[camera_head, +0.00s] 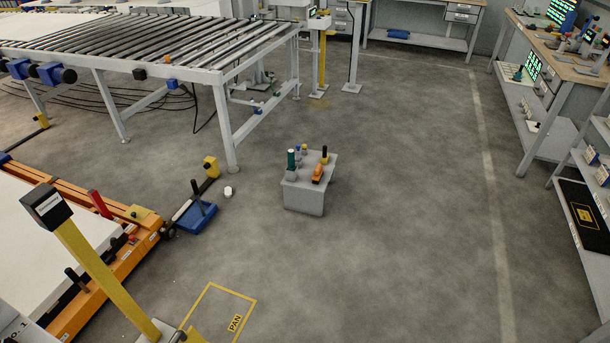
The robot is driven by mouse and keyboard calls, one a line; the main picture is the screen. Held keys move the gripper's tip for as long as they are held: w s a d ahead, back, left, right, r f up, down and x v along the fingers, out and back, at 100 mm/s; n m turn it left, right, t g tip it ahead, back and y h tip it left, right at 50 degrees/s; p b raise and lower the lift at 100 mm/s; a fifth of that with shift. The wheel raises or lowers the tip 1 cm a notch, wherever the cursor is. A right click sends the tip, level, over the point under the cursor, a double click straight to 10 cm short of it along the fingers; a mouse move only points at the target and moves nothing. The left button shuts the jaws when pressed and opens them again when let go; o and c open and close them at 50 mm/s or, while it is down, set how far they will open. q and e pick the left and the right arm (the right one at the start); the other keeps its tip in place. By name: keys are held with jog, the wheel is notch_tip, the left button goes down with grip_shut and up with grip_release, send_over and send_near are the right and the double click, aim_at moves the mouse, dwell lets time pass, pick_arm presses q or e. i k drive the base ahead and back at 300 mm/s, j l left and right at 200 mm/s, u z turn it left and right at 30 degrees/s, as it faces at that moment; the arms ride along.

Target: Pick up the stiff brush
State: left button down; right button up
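A small grey box-like stand (304,200) stands on the floor near the middle of the view. On its top are a dark green bottle-like item (291,160), an orange item (318,173) towards the right, a black upright item (324,155) and small blue-and-tan items (299,149) at the back. The orange item may be the stiff brush, but it is too small to tell for sure. Neither of my grippers is in view.
A roller conveyor (160,48) stands at the back left. An orange frame (140,240), a yellow post (105,278) and a blue block with a black handle (197,217) are at the left. Benches (555,100) line the right. The floor (410,230) right of the stand is clear.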

aim_at(318, 173)
jog(key=i+l+u, duration=0.1)
jog(key=u, duration=0.35)
jog(key=i+l+u, duration=0.2)
jog(key=u, duration=0.25)
jog(key=i+l+u, duration=0.1)
jog(key=u, duration=0.35)
jog(key=i+l+u, duration=0.25)
jog(key=l, duration=0.65)
jog(key=i+l+u, duration=0.1)
jog(key=l+u, duration=0.15)
jog(key=l, duration=0.65)
jog(key=l+u, duration=0.25)
jog(key=l, duration=0.7)
jog(key=i, duration=0.05)
